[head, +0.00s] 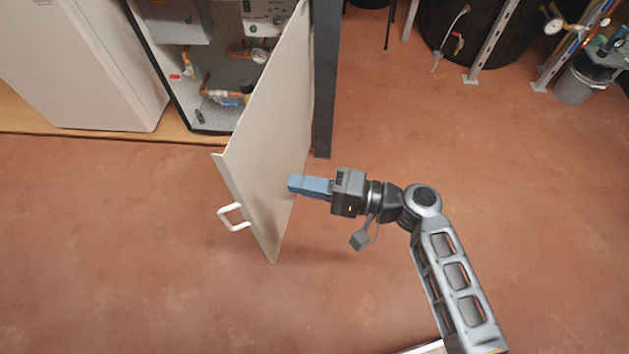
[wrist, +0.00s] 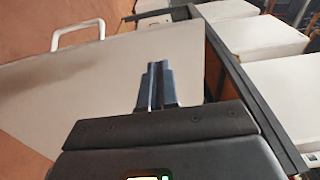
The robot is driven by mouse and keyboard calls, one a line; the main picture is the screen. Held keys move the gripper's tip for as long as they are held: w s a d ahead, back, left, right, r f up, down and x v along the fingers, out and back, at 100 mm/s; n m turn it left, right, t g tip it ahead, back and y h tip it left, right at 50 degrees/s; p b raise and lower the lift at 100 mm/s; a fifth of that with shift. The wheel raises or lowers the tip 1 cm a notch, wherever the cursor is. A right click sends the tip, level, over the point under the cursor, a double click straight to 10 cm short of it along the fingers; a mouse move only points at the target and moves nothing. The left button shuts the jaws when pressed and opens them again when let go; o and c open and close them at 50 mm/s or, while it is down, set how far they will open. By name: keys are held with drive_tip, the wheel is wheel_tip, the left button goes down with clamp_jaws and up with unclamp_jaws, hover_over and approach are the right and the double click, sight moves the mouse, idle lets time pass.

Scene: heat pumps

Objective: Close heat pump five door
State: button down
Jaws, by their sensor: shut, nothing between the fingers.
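The white heat pump door (head: 265,140) stands wide open in the head view, swung out from its cabinet toward the front. Its white handle (head: 233,216) is near the door's free lower end. The door also fills much of the wrist view (wrist: 100,80), with the handle (wrist: 78,33) at upper left. The open cabinet (head: 215,75) shows pipes, valves and a gauge inside. My gripper (head: 291,184) is shut and empty, at the right side of the door, pointing left at its face. Its tips look very close to the door; I cannot tell whether they touch. It also shows in the wrist view (wrist: 157,68).
A closed white cabinet (head: 85,70) stands to the left. A dark post (head: 325,80) rises beside the door's hinge side. A dark tank (head: 480,35), metal struts and a grey bucket (head: 582,80) are at the back right. The reddish floor (head: 110,260) is clear left of the door.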

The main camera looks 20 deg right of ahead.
sight(238, 172)
drive_tip(key=x, duration=0.9)
drive_tip(key=shift+w+a, duration=0.1)
drive_tip(key=shift+a, duration=0.15)
